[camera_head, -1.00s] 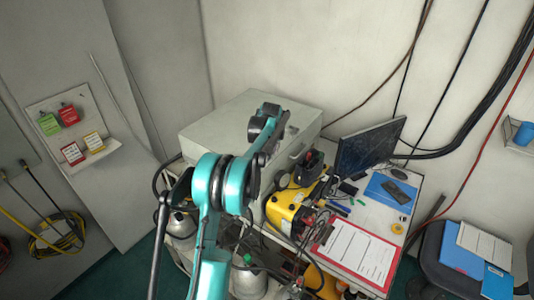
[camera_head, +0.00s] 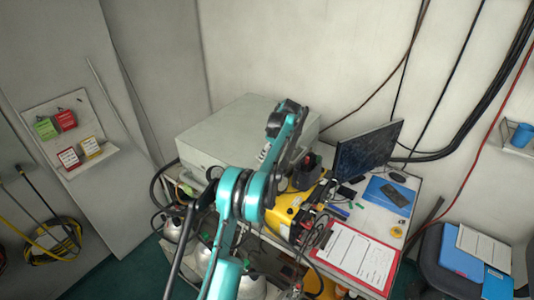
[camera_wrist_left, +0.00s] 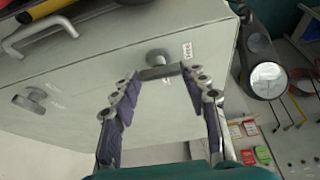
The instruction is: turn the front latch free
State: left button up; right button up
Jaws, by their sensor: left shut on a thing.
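A large grey-white case (camera_head: 225,128) stands on the bench in the head view. The crossbar lies nearly level in that picture. The second latch (camera_wrist_left: 32,100) is to the left, clear of the fingers. In the head view my left arm covers part of the case, and I cannot make out the fingertips or the latches. My right gripper is not in view.
A grey handle (camera_wrist_left: 45,35) sticks out at the upper left of the wrist view. A yellow device (camera_head: 290,210), a monitor (camera_head: 366,150) and a red clipboard (camera_head: 357,257) crowd the bench right of the case.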

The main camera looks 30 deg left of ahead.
pick_arm(q)
jog(key=shift+n, duration=0.4)
jog(key=o, duration=1.2)
jog(key=shift+c, duration=0.2)
jog(key=v, duration=1.2)
jog(key=shift+w, duration=0.2)
jog(key=shift+a, duration=0.1)
